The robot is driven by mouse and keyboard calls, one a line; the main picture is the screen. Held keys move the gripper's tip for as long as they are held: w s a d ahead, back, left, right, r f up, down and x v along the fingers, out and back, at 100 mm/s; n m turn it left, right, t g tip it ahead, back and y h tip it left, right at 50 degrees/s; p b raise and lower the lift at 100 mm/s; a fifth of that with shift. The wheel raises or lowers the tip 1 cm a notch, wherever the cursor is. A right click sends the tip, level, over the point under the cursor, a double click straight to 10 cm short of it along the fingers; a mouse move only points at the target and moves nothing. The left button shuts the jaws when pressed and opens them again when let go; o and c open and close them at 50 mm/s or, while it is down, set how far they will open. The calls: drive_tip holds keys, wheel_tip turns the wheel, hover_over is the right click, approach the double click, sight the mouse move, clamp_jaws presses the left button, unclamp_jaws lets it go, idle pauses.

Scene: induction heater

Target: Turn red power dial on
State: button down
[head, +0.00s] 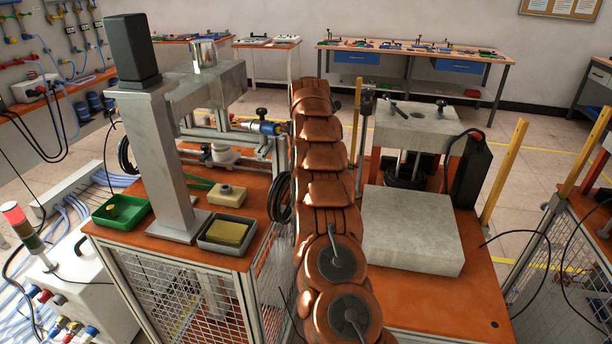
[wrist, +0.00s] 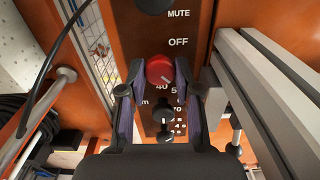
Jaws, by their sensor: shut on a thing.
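A pale mark on the dial's rim points to the lower right. The numbers printed below the dial are partly hidden by the gripper and other knobs. In the head view my arm covers this area, and neither the dial nor my gripper can be seen.
Black knobs (wrist: 163,115) sit on the panel below the dial. A grey metal profile (wrist: 270,85) runs close on the right. A black cable (wrist: 55,65) hangs on the left.

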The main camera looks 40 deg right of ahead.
drive_tip(key=c, duration=0.8)
unclamp_jaws()
drive_tip(key=shift+n, duration=0.3)
